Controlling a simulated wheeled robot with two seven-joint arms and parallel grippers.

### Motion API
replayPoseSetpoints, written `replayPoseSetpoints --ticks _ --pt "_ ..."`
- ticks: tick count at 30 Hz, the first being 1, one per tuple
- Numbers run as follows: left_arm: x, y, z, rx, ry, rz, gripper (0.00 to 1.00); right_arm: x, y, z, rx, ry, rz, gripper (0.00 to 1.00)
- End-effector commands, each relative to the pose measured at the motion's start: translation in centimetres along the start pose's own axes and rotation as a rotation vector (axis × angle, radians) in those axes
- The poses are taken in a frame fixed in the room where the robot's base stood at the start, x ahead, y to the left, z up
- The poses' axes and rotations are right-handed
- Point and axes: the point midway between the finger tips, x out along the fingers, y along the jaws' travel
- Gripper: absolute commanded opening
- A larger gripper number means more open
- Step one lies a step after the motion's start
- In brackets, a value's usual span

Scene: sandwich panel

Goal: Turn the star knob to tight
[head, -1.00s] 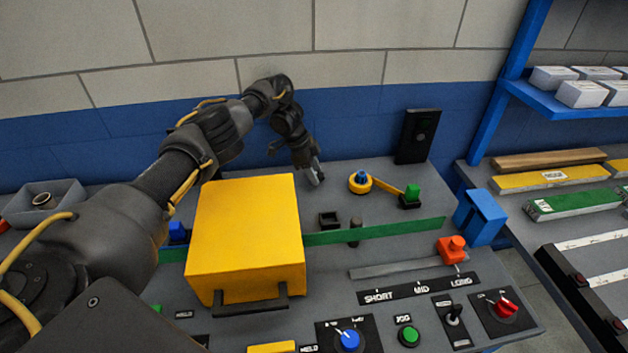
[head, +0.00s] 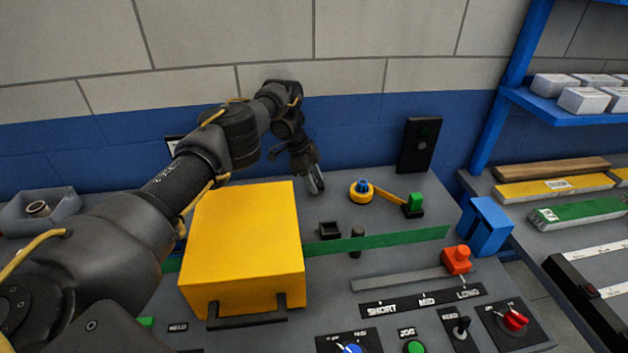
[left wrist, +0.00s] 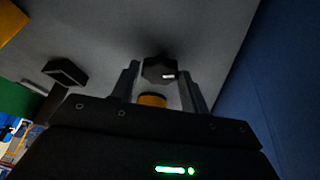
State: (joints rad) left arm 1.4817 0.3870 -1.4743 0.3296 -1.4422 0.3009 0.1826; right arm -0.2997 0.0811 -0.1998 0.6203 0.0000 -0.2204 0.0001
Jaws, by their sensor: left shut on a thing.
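The star knob (left wrist: 158,68) is dark with several lobes and a small white mark; it shows in the left wrist view between my left gripper's two fingers. My left gripper (left wrist: 160,78) is shut on it, one finger on each side. A yellow piece (left wrist: 153,100) shows between the fingers, nearer the palm. In the head view, my left gripper (head: 316,184) reaches down at the back of the panel, behind the yellow box. The knob cannot be made out there. No tight marking is readable near it. My right gripper is not in view.
A blue knob with a yellow lever (head: 362,189) lies right of the gripper. A black upright box (head: 419,145) stands behind. A green strip (head: 390,241) crosses the panel.

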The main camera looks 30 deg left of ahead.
Motion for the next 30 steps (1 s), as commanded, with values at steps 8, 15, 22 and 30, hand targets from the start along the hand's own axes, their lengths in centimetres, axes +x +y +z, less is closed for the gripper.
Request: replayPoseSetpoints --ticks 8,15,22,30 --pt "0.0 0.0 0.0 0.001 0.0 0.001 0.63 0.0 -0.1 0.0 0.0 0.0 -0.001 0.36" --pt "0.0 0.0 0.0 0.0 0.0 0.0 0.66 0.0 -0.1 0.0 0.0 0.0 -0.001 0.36" --pt "-1.9 -0.1 -0.1 0.0 0.001 -0.002 0.66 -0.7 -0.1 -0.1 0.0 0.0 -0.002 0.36" --pt "-7.3 -0.1 -0.1 0.003 -0.002 -0.003 0.66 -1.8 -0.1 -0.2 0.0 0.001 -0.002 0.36"
